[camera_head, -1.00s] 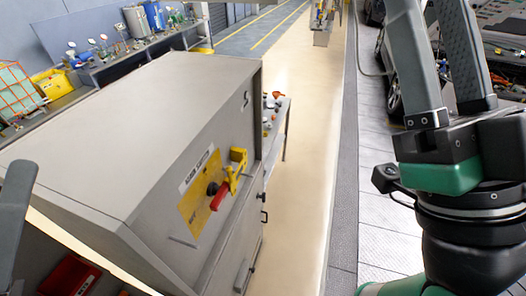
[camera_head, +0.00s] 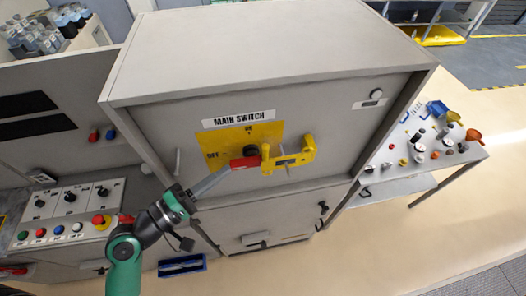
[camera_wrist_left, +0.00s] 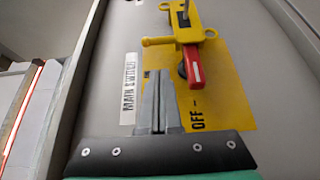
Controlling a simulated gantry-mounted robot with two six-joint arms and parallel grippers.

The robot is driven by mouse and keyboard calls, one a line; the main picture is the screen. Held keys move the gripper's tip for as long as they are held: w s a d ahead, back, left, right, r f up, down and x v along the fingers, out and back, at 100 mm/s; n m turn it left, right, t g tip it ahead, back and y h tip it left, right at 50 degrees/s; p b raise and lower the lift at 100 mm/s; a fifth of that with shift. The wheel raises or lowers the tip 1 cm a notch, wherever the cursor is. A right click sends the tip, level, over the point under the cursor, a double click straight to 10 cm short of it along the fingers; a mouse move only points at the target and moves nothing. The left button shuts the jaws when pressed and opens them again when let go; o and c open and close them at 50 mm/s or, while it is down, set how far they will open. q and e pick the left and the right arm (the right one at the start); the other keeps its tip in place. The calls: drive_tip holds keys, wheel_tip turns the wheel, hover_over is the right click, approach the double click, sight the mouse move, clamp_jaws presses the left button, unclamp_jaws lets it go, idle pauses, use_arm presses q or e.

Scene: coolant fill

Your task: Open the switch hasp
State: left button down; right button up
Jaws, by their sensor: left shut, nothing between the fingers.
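The main switch is on the cabinet's front, with a yellow plate (camera_head: 222,141) marked ON and OFF. Its red handle (camera_head: 245,163) lies beside the black knob (camera_head: 250,150), pointing toward the OFF side; the handle also shows in the left wrist view (camera_wrist_left: 194,66). The yellow hasp (camera_head: 290,159) sits at the handle's right end; in the left wrist view, the hasp (camera_wrist_left: 196,20) has a yellow pin (camera_wrist_left: 160,41) sticking out sideways. My left gripper (camera_head: 227,170) is shut and empty, its tips overlapping the handle's left end in the head view. In the left wrist view, my gripper (camera_wrist_left: 160,88) appears beside the handle, apart from the hasp.
A control panel with dials (camera_head: 70,198) and coloured buttons stands at the left. A side table (camera_head: 440,165) with funnels and small parts stands right of the cabinet. A blue tray (camera_head: 182,266) lies low in front. The floor at the right is clear.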

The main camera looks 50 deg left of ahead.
use_arm(q)
drive_tip(key=w, duration=0.9)
drive_tip(key=shift+w+r, duration=0.15)
drive_tip(key=shift+w, duration=0.5)
use_arm(e)
drive_tip(key=shift+f, duration=0.1)
use_arm(q)
drive_tip(key=shift+d, duration=0.15)
use_arm(e)
drive_tip(key=shift+w, duration=0.15)
